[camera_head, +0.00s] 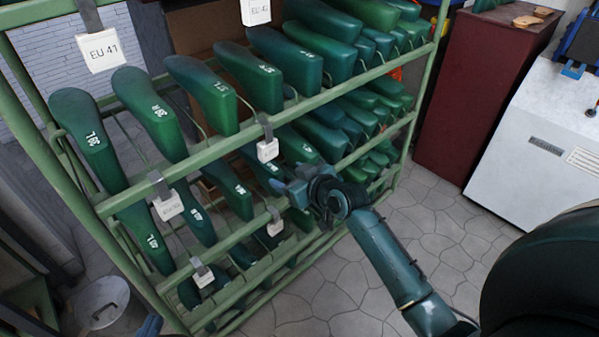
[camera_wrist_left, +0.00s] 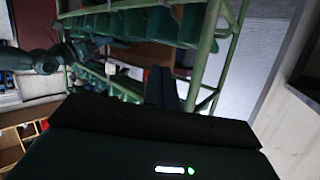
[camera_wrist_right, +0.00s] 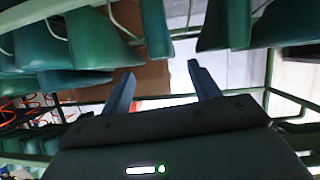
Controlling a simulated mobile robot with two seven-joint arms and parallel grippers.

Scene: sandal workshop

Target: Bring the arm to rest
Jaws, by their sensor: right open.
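My right arm (camera_head: 390,262) reaches in from the lower right in the head view. Its gripper (camera_head: 284,190) is in front of the green shoe-last rack (camera_head: 225,137), near the lasts of a lower row. In the right wrist view the right gripper's fingers (camera_wrist_right: 162,88) are spread apart with nothing between them. In the left wrist view my left gripper's fingers (camera_wrist_left: 161,86) are close together, with nothing seen held.
Several green lasts (camera_head: 150,112) fill the rack's rows, and white size tags (camera_head: 100,50) hang from its rails. A dark red cabinet (camera_head: 480,85) and white machine (camera_head: 535,150) stand right. Stone floor (camera_head: 440,215) is clear between.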

